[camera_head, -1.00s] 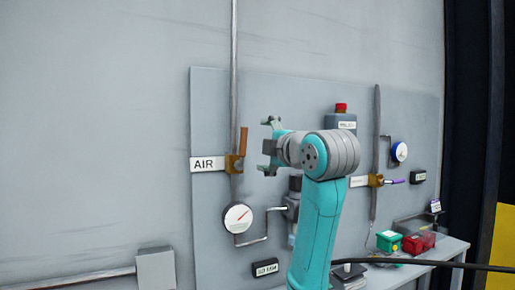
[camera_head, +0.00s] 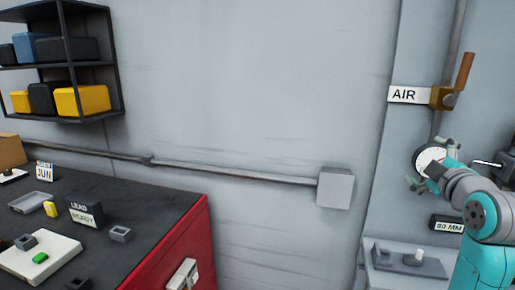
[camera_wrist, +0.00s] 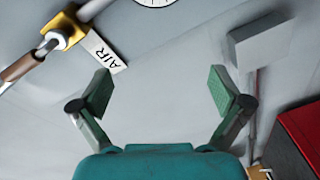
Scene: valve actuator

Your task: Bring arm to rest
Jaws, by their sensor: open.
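My gripper (camera_head: 426,166) is at the right of the head view, its two fingers spread and nothing between them. It stands in front of the panel and overlaps the round gauge (camera_head: 431,153) in the picture; I cannot tell how far apart they are. In the wrist view my gripper (camera_wrist: 163,92) is open and empty, facing bare grey wall. The AIR label (camera_head: 409,94) and its brass valve with a brown handle (camera_head: 464,72) are above the gripper. The wrist view shows the AIR label (camera_wrist: 105,50) tilted at upper left.
A grey wall box (camera_head: 335,188) with a pipe is left of the arm. A dark-topped red bench (camera_head: 170,245) with small items is at lower left, under a shelf (camera_head: 60,62). A small ledge (camera_head: 385,262) is below the gripper. The middle wall is clear.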

